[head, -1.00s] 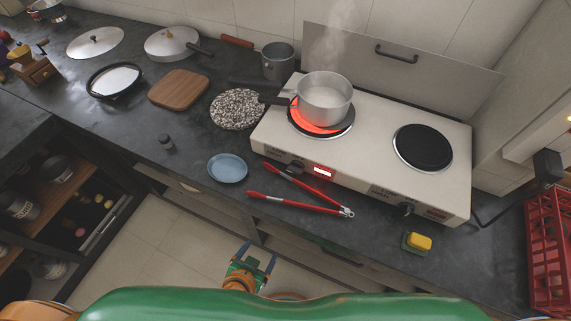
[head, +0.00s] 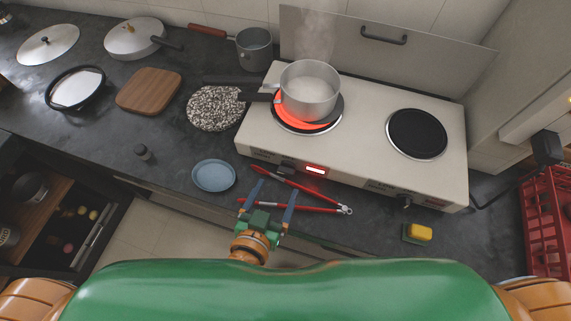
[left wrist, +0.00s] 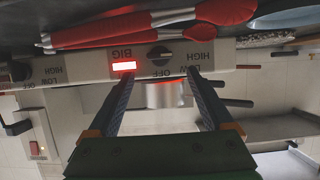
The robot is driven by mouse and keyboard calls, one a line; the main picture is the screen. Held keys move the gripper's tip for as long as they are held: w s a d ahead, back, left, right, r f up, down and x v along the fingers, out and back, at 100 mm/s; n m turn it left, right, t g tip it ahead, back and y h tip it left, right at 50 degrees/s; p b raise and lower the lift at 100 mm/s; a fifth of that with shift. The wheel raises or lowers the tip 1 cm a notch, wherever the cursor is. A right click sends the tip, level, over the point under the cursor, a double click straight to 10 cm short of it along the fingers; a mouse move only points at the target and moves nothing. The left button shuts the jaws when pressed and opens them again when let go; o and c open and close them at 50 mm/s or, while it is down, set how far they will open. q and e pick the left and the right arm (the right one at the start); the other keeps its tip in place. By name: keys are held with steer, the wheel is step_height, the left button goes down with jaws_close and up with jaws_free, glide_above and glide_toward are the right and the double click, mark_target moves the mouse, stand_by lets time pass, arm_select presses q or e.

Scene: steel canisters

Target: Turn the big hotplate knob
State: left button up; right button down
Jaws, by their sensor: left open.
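The white hotplate (head: 370,125) stands on the counter. Its big knob (head: 286,169) is a dark dial on the front face, left of a lit red indicator (head: 315,170). In the left wrist view, which is upside down, the big knob (left wrist: 160,57) shows beside the BIG label and the lit indicator (left wrist: 123,66). My left gripper (head: 274,188) is open and empty, its fingers pointing toward the hotplate front. In the left wrist view the left gripper's fingertips (left wrist: 162,75) lie either side of the knob in the picture, apart from it. My right gripper is out of view.
Red tongs (head: 290,207) lie on the counter in front of the hotplate, near my left fingers. A blue plate (head: 213,176) is to their left. A steaming pot (head: 310,91) stands on the glowing left plate. A yellow sponge (head: 419,232) is at right.

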mark_target(287, 173)
arm_select(q)
steer(key=x, duration=0.4)
steer(key=shift+w+p, duration=0.1)
steer(key=shift+p, duration=0.25)
steer(key=shift+x, duration=0.8)
jaws_close()
steer(key=shift+s+d+f+m+t+y+b, duration=0.2)
steer(key=shift+m+y+b, duration=0.25)
steer(key=shift+m+b, duration=0.3)
steer(key=shift+s+d+f+m+t+y+b, duration=0.1)
steer(key=shift+m+t+y+b, duration=0.1)
steer(key=shift+m+y+b, duration=0.5)
steer(key=shift+d+r+m+t+y+b, duration=0.15)
steer(key=shift+m+t+y+b, duration=0.25)
steer(key=shift+m+b, duration=0.85)
steer(key=shift+n, duration=0.3)
jaws_free()
